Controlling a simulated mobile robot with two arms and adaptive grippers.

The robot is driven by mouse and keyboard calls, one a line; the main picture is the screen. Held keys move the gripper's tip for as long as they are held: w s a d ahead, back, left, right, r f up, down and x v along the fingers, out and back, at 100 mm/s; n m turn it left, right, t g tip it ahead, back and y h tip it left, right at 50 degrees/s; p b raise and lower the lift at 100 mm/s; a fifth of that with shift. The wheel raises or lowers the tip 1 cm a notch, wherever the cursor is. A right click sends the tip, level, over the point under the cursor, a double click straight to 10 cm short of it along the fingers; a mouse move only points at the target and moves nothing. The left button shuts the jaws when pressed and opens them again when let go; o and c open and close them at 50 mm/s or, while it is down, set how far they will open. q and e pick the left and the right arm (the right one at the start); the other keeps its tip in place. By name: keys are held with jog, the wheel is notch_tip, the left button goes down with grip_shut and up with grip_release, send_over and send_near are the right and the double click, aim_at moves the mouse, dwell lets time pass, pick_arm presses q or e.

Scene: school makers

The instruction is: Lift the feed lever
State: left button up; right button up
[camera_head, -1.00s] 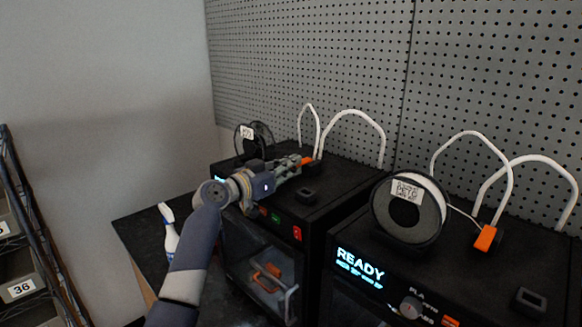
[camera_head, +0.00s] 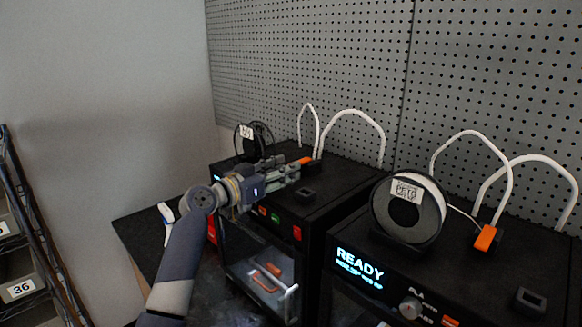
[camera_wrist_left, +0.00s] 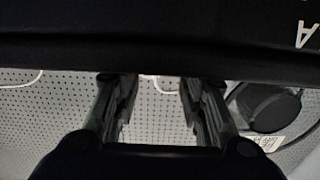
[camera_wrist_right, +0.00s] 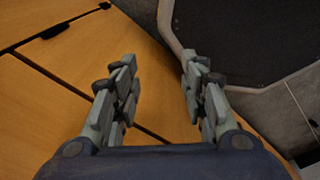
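An orange feed lever (camera_head: 305,160) sits on top of the left black printer (camera_head: 340,182), beside the white tube. My left gripper (camera_head: 294,172) reaches over this printer from the left, its fingertips just in front of the lever. Whether they touch it cannot be told. A second orange lever (camera_head: 485,237) sits on the right printer (camera_head: 540,262). My right gripper (camera_wrist_right: 157,75) is open and empty in the right wrist view.
Filament spools (camera_head: 407,208) stand on the printers, and white tubes (camera_head: 352,113) arch behind them. A grey pegboard (camera_head: 310,60) closes off the back. A white bottle (camera_head: 166,213) stands left of my left arm. A wooden cabinet (camera_wrist_right: 40,110) lies under my right gripper.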

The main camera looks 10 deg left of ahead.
pick_arm(q)
jog(key=v, duration=0.9)
